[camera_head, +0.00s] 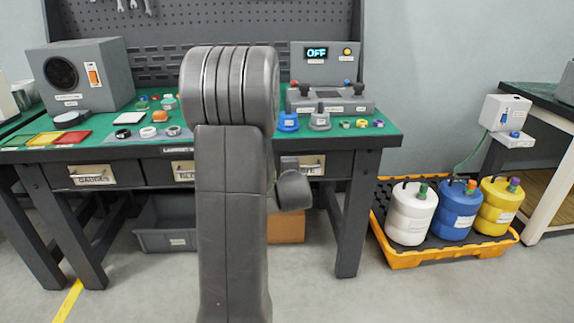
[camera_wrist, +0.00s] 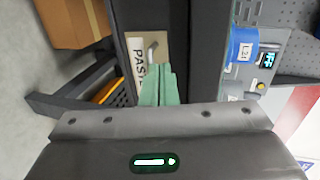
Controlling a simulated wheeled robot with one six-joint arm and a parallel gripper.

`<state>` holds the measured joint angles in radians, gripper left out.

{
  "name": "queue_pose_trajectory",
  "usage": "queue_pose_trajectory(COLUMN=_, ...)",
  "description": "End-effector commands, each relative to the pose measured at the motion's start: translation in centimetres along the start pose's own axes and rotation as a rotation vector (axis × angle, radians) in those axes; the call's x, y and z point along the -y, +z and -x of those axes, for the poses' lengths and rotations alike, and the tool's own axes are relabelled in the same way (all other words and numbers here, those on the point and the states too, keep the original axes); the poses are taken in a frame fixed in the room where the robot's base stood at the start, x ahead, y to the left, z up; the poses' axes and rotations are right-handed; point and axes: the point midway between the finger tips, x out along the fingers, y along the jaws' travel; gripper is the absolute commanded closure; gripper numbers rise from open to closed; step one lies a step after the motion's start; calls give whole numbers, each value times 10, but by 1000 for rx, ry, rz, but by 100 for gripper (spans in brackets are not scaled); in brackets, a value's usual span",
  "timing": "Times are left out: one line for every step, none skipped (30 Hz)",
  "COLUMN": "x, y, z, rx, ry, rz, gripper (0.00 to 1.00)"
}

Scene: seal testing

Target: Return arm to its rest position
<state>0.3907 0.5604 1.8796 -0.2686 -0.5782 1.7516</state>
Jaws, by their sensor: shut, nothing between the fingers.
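My arm stands upright in the middle of the head view and covers the centre of the workbench (camera_head: 380,136); my gripper is not visible there. In the wrist view the green fingers of my gripper (camera_wrist: 157,84) are together with nothing between them. They point toward a drawer front with a metal handle and a label starting "PAS" (camera_wrist: 137,62), at the front of the bench. I cannot tell the gap between fingertips and drawer.
A grey box with a round dark opening (camera_head: 83,77) and a device reading OFF (camera_head: 328,66) stand on the bench. White (camera_head: 408,215), blue (camera_head: 453,212) and yellow (camera_head: 498,207) containers stand on an orange-rimmed tray (camera_head: 405,259) at right. A cardboard box (camera_wrist: 72,22) is under the bench.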

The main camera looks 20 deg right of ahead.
Motion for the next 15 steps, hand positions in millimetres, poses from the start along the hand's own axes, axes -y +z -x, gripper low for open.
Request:
queue_pose_trajectory(x=2, y=0, z=10, rx=-1, ry=1, rz=0, gripper=100)
queue_pose_trajectory(x=2, y=0, z=14, rx=-1, ry=1, rz=0, gripper=100)
queue_pose_trajectory(x=2, y=0, z=19, rx=0, ry=1, rz=0, gripper=100)
queue_pose_trajectory(x=1, y=0, z=22, rx=0, ry=1, rz=0, gripper=100)
queue_pose_trajectory(x=1, y=0, z=25, rx=0, ry=1, rz=0, gripper=100)
queue_pose_trajectory(x=1, y=0, z=28, rx=0, ry=0, rz=0, gripper=100)
queue_pose_trajectory(x=1, y=0, z=30, rx=0, ry=0, rz=0, gripper=100)
queue_pose_trajectory(x=0, y=0, z=31, rx=0, ry=0, rz=0, gripper=100)
queue_pose_trajectory(x=0, y=0, z=32, rx=0, ry=1, rz=0, gripper=100)
queue_pose_trajectory(x=0, y=0, z=33, rx=0, ry=1, rz=0, gripper=100)
queue_pose_trajectory(x=-1, y=0, z=33, rx=0, ry=1, rz=0, gripper=100)
queue_pose_trajectory(x=-1, y=0, z=33, rx=0, ry=1, rz=0, gripper=100)
queue_pose_trajectory(x=-1, y=0, z=33, rx=0, ry=1, rz=0, gripper=100)
queue_pose_trajectory(x=-1, y=0, z=33, rx=0, ry=1, rz=0, gripper=100)
queue_pose_trajectory(x=-1, y=0, z=33, rx=0, ry=1, rz=0, gripper=100)
